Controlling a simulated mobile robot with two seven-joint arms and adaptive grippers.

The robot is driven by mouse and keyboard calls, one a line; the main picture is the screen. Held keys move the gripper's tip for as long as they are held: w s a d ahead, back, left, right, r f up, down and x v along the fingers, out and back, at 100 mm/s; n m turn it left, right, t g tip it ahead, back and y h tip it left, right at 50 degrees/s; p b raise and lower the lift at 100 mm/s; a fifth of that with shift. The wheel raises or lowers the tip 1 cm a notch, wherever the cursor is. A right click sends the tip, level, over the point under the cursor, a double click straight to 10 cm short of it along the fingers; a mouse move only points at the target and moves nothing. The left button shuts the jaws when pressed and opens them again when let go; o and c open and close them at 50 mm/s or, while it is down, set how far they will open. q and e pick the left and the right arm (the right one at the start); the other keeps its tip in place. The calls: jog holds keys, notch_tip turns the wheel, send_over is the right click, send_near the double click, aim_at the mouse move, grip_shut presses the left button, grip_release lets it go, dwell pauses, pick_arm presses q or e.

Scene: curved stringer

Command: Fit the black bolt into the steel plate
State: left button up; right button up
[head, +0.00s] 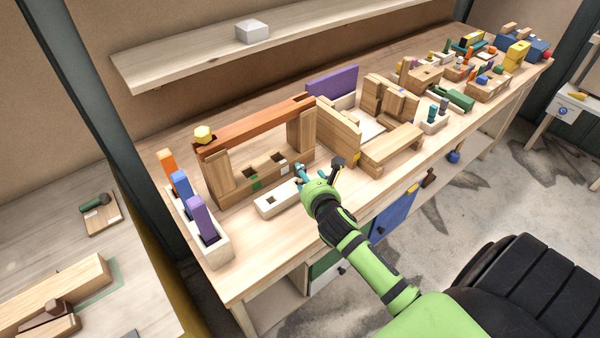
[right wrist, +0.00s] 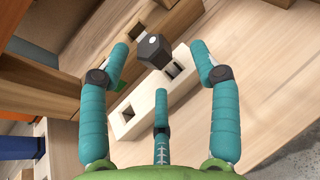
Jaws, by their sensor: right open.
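My right gripper (head: 318,168) is open, its teal fingers over the front of the bench. The black bolt (right wrist: 153,50) shows its hex head between the two spread fingertips (right wrist: 165,65) in the right wrist view. No finger clearly touches it. Its shaft seems to run down toward a pale block (right wrist: 127,122) with square holes; I cannot tell how deep it sits. In the head view the block (head: 267,208) lies partly behind my gripper, one square hole empty. I cannot pick out the steel plate for certain. My left gripper is out of view.
A wooden frame with an orange-brown top beam (head: 258,124) stands just behind the block. A pale rack (head: 213,252) with orange, blue and purple pieces stands at left. Wooden blocks (head: 393,148) crowd the right.

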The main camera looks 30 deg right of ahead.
aim_at(300, 179)
jog(key=x, duration=0.2)
jog(key=p+x, duration=0.1)
jog(key=x, duration=0.1)
jog(key=shift+w+a+r, duration=0.1)
jog(key=shift+w+a, duration=0.05)
jog(key=shift+a, duration=0.25)
jog(key=shift+w+d+f, duration=0.2)
jog(key=shift+w+f, duration=0.1)
jog(key=shift+w, duration=0.3)
jog(key=shift+r, duration=0.1)
grip_shut()
